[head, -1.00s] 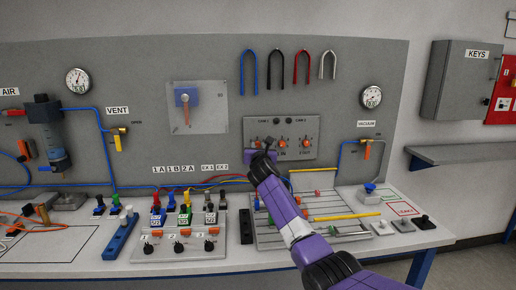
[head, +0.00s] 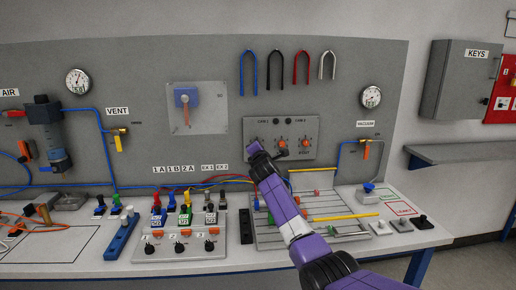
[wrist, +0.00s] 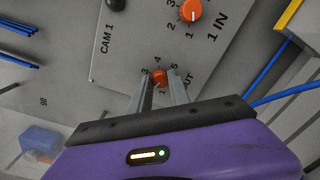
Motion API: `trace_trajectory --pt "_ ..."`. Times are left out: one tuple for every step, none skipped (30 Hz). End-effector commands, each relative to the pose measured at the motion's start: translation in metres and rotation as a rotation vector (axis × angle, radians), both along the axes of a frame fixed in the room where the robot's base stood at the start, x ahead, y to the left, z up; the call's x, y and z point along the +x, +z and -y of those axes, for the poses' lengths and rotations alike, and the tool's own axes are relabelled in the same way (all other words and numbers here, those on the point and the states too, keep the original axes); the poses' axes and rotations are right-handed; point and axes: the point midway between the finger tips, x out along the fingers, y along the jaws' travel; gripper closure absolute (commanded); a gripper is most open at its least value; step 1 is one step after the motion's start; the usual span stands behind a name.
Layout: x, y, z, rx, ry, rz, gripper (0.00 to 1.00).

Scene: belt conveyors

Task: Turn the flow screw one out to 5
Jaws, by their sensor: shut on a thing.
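The flow screw one out is a small orange knob (wrist: 159,76) on the grey panel (wrist: 120,55), beside a partly covered "1 OUT" label. My gripper (wrist: 161,86) is shut on this knob, one grey finger on each side. In the head view my gripper (head: 253,148) is at the left end of the panel (head: 312,125) and hides the knob.
Another orange knob (wrist: 190,10), marked "1 IN", is close by. A black knob (wrist: 116,4) sits above the CAM 1 label. In the head view, more orange knobs (head: 305,142) are to the right. Coloured tubes and a rail board (head: 345,236) lie below my arm.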

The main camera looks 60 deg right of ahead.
Motion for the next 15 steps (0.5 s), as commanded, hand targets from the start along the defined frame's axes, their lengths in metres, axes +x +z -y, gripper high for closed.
trace_trajectory --pt "-0.0001 -0.0019 -0.0003 0.031 0.0 0.033 1.0" --pt "-0.0002 -0.0021 -0.0002 0.049 0.0 0.054 1.0" --pt "-0.0003 -0.0022 -0.0001 0.074 0.0 0.083 1.0" --pt "-0.0004 -0.0023 0.0001 0.092 -0.001 0.104 1.0" --pt "-0.0006 -0.0025 0.0002 0.112 -0.001 0.127 1.0" --pt "-0.0007 -0.0026 0.0004 0.136 -0.001 0.156 1.0" --pt "-0.0008 -0.0028 0.0005 0.154 -0.001 0.178 1.0" --pt "-0.0008 -0.0029 0.0004 0.173 -0.001 0.199 1.0" --pt "-0.0007 -0.0031 0.0003 0.197 -0.001 0.228 1.0" --pt "-0.0007 -0.0033 0.0004 0.216 0.0 0.25 1.0" --pt "-0.0007 -0.0034 0.0005 0.235 -0.001 0.271 1.0" --pt "-0.0008 -0.0037 0.0005 0.26 -0.001 0.299 1.0" --pt "-0.0008 -0.0038 0.0005 0.278 -0.001 0.322 1.0" --pt "-0.0007 -0.0038 0.0002 0.296 -0.001 0.342 1.0" --pt "-0.0005 -0.0041 0.0001 0.321 0.0 0.372 1.0"
